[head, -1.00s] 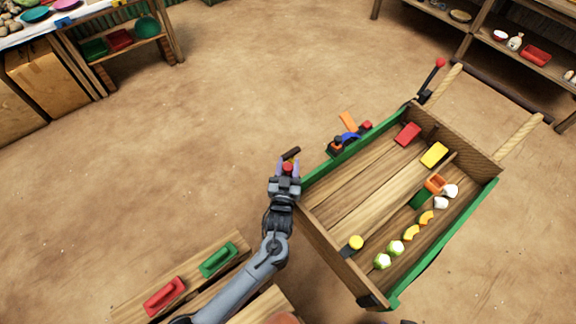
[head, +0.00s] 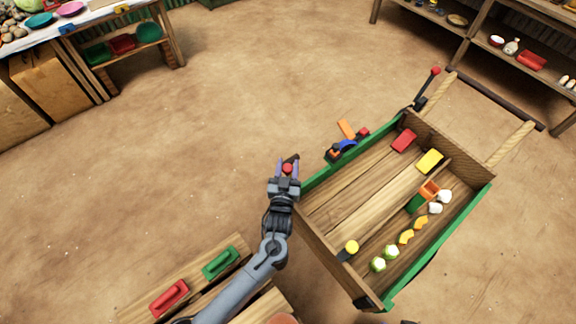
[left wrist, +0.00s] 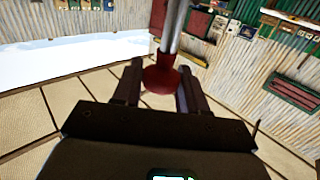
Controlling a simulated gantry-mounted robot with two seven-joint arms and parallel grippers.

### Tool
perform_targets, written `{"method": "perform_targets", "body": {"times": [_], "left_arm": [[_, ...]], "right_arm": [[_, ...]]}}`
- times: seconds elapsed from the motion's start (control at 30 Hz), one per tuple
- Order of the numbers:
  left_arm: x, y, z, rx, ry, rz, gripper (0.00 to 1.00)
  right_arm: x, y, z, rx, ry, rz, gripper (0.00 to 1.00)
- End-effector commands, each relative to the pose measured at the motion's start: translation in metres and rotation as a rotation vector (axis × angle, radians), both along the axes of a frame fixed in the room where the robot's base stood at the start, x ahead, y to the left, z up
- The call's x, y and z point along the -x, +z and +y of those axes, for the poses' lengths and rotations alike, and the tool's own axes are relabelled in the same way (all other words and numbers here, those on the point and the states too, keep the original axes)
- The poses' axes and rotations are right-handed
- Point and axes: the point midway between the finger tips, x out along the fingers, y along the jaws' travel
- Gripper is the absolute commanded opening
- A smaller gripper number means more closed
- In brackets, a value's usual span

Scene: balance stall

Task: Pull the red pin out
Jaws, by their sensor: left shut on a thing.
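The red pin (head: 287,169) shows in the head view as a small red knob at the near left corner of the cart. My left gripper (head: 286,172) is shut on it, with a finger on each side of the knob. In the left wrist view the red knob (left wrist: 160,78) sits between the two dark fingers, and a bright metal rod runs up from it in the picture. Whether the rod's far end sits in anything is not visible. My right gripper is not in view.
The wooden cart (head: 327,246) with green sides holds several coloured blocks and vegetables. A lever with a red ball (head: 435,71) stands at its far end. A bench with a red handle (head: 168,298) and a green handle (head: 220,264) is at lower left. Open floor lies left.

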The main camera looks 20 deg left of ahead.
Motion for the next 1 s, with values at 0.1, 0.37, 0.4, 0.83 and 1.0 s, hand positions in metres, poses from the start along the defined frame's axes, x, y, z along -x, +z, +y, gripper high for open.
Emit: {"method": "perform_targets", "body": {"times": [0.1, 0.37, 0.4, 0.83, 1.0], "left_arm": [[-0.002, 0.009, -0.001, -0.001, -0.001, -0.022, 0.0], [-0.002, 0.009, -0.001, -0.001, -0.001, -0.021, 0.6], [-0.002, 0.008, -0.001, -0.001, -0.001, -0.019, 0.6], [0.021, 0.006, -0.007, 0.0, -0.002, -0.013, 0.6], [0.05, 0.006, -0.014, 0.002, 0.0, -0.014, 0.6]], "right_arm": [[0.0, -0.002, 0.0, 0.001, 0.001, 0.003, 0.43], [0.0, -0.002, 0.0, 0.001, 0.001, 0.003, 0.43], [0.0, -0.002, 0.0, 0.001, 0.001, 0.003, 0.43], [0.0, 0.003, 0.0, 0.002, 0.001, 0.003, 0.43], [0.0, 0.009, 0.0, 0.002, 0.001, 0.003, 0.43]]}}
